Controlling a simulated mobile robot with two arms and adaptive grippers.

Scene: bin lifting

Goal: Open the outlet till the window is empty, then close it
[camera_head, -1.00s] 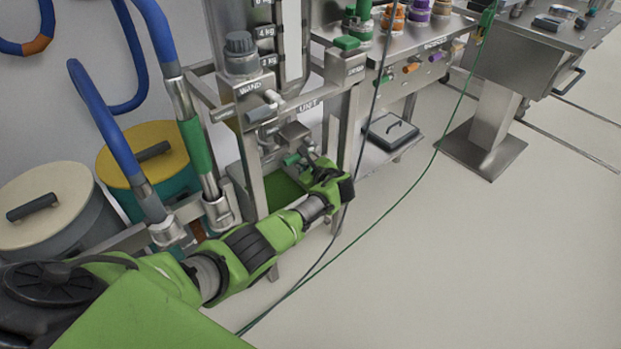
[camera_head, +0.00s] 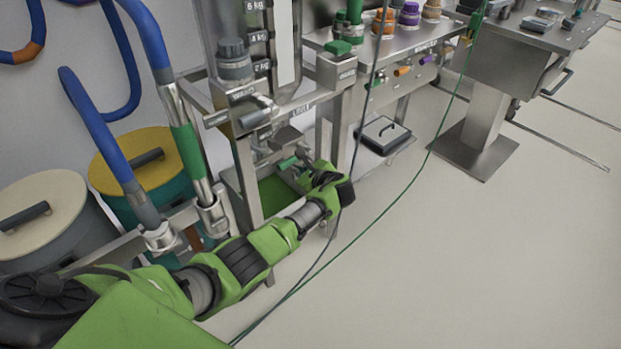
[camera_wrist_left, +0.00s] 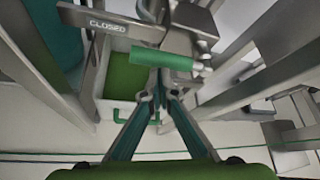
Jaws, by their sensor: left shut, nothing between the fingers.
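The outlet's green handle (camera_wrist_left: 165,60) lies across the left wrist view, below and right of a plate marked CLOSED (camera_wrist_left: 110,22). My left gripper (camera_wrist_left: 158,96) is shut and empty, its fingertips near the handle; I cannot tell whether they touch it. In the head view the handle (camera_head: 287,162) shows beside my left wrist, whose fingers are mostly hidden. A bin with a green inside (camera_wrist_left: 125,80) stands below the outlet; it is partly seen in the head view (camera_head: 281,193). The tall window (camera_head: 285,42) beside the kg marks looks pale. My right gripper is not in view.
Metal frame posts (camera_head: 246,172) stand close around the outlet. Blue hoses and two lidded drums (camera_head: 38,212) are on the left. A bench with coloured knobs (camera_head: 405,55) stands behind. Thin cables hang across the view.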

